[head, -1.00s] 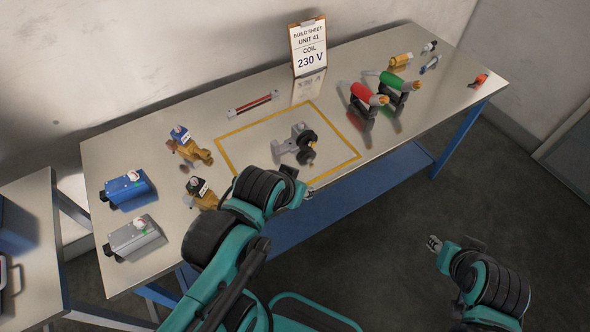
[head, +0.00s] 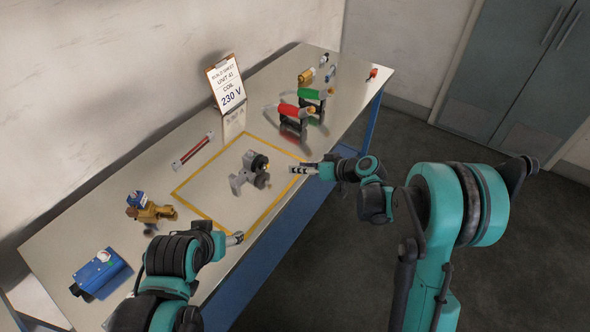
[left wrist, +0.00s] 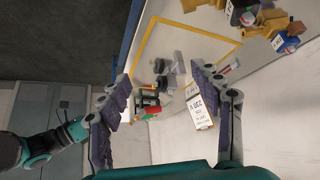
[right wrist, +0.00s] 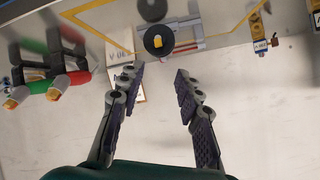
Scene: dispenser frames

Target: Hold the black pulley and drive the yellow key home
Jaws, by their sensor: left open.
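The black pulley (head: 259,162) is mounted on a grey bracket (head: 238,182) inside the yellow-outlined area. A second dark disc shape below it looks like its reflection in the glossy table. The yellow key (right wrist: 158,41) shows at the middle of the pulley's face in the right wrist view; how deep it sits I cannot tell. My right gripper (head: 301,168) is open and empty, just right of the pulley, apart from it; its parted fingers (right wrist: 160,78) show in its wrist view. My left gripper (head: 236,239) is open at the table's front edge, its parted fingers empty (left wrist: 168,88).
A red-handled tool (head: 289,110) and a green-handled tool (head: 309,94) sit on black stands right of the outline. A blue box (head: 101,272) and a brass valve (head: 150,211) lie left. A sign (head: 227,85) reading 230 V stands behind. The outlined area around the bracket is clear.

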